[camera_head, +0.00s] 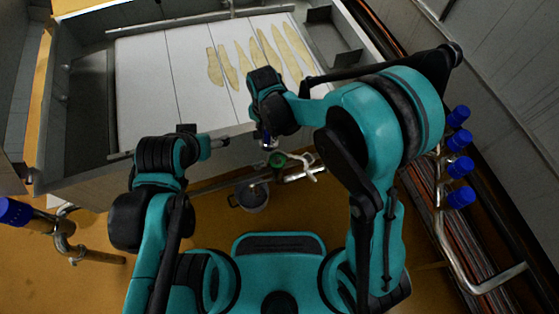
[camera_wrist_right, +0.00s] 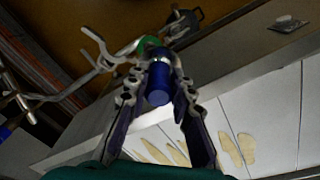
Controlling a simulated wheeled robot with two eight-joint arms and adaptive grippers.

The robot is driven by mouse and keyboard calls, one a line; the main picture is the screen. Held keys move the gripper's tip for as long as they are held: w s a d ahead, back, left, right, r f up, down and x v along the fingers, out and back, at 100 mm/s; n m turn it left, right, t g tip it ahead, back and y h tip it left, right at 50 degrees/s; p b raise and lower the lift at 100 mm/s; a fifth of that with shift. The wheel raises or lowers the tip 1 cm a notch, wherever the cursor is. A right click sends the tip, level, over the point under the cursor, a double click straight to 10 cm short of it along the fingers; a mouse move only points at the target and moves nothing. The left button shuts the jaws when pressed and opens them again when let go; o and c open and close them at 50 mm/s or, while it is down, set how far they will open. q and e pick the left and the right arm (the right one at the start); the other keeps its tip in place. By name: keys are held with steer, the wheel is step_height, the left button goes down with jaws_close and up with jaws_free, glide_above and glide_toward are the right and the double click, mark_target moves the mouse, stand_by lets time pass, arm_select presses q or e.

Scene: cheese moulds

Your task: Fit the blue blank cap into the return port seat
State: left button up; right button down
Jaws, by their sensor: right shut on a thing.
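The blue blank cap (camera_wrist_right: 158,84) is a dark blue cylinder held between the two fingers of my right gripper (camera_wrist_right: 160,95) in the right wrist view. Only a small bit of the cap shows under my right gripper (camera_head: 268,140) in the head view. A green round fitting (camera_wrist_right: 149,44) on pale pipework lies just beyond the cap; it also shows in the head view (camera_head: 277,160). It may be the return port seat. I cannot tell whether cap and fitting touch. My left gripper (camera_head: 214,143) is by the vat's front edge, with nothing visible in it.
The vat (camera_head: 75,175) with a white bed and several pale flat pieces (camera_head: 240,60) lies ahead. Blue-capped pipes stand at right (camera_head: 460,168) and at left (camera_head: 15,212). A grey round vessel (camera_head: 252,196) stands below the fitting on the yellow floor.

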steer(key=s+a+f+m, duration=0.2)
steer(key=s+a+f, duration=0.1)
steer(key=a, duration=0.5)
steer(key=w+d+f+b, duration=0.4)
steer(key=d+f+b, duration=0.2)
steer(key=d+f, duration=0.4)
steer(key=shift+w+d+f, duration=0.15)
steer(key=shift+d+f, duration=0.2)
steer(key=shift+f, duration=0.4)
steer(key=shift+b, duration=0.3)
steer(key=c, duration=1.3)
jaws_free()
steer(key=shift+f, duration=0.1)
